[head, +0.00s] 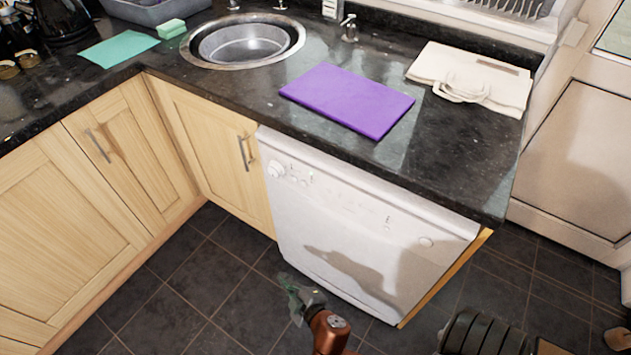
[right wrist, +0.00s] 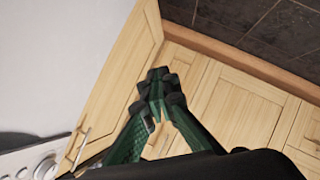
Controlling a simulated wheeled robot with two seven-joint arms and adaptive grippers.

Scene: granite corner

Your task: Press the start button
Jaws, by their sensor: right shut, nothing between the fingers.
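The white dishwasher (head: 330,235) stands under the counter, its door shut. I cannot tell which is the start button. My right gripper (head: 287,284) is shut and empty, low in front of the dishwasher's lower left part and below the panel. In the right wrist view its green fingers with dark tips (right wrist: 160,90) come together, and the knob (right wrist: 46,167) shows at the lower left. My left gripper is not in view.
Wooden cabinets (head: 75,215) line the left side and corner. The dark counter holds a sink (head: 243,42), a purple board (head: 347,99), a folded cream cloth bag (head: 470,78) and a green cloth (head: 119,49).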

